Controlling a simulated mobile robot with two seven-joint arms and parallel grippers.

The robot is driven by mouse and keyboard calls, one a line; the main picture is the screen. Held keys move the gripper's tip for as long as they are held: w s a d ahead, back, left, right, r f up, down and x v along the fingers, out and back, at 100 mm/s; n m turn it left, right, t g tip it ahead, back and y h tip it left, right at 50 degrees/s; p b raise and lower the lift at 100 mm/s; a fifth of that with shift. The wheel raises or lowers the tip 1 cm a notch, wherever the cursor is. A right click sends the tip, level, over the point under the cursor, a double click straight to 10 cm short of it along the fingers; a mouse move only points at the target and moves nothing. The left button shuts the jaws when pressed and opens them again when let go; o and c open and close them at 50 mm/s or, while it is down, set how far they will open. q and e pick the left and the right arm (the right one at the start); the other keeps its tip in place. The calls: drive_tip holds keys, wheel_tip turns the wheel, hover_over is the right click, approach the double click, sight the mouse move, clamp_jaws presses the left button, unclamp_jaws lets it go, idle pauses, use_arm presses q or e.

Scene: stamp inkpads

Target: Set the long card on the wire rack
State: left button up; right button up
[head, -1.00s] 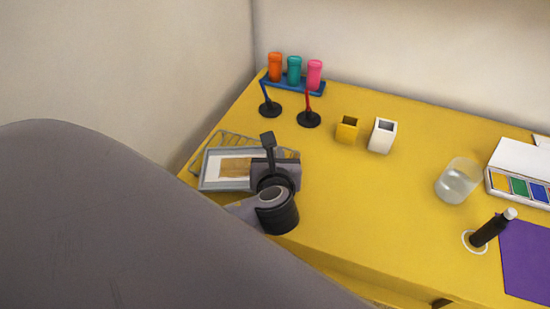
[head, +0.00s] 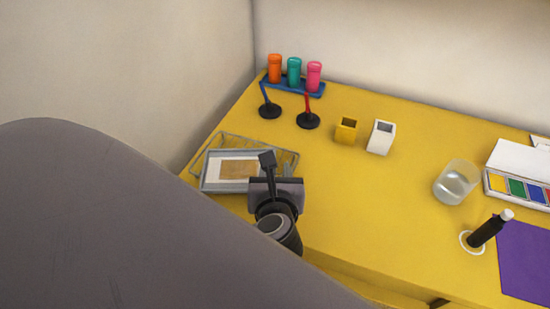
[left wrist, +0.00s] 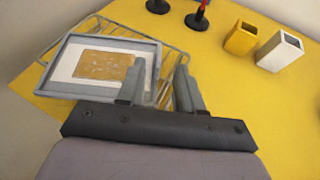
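The wire rack (head: 235,137) lies at the left end of the yellow table; its wires also show in the left wrist view (left wrist: 118,24). On it sits a grey-rimmed rectangular piece (left wrist: 58,62) with a white inside (left wrist: 70,58) and a tan patterned panel (left wrist: 105,67). This seems to be the long card in a frame or tray; I cannot tell them apart surely. My left gripper (left wrist: 160,70) is open, its fingers apart with nothing between them. It is at the right end of the framed piece, beside or above it; contact is unclear.
A blue holder (head: 310,89) with orange, teal and pink cups stands behind, with two black-based stands in front. The table's middle is clear.

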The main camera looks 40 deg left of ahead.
use_arm(q)
drive_tip(key=v, duration=0.5)
drive_tip(key=shift+s+d+r+p, duration=0.15)
drive_tip(key=shift+s+d+p, duration=0.05)
drive_tip(key=shift+s+p, duration=0.1)
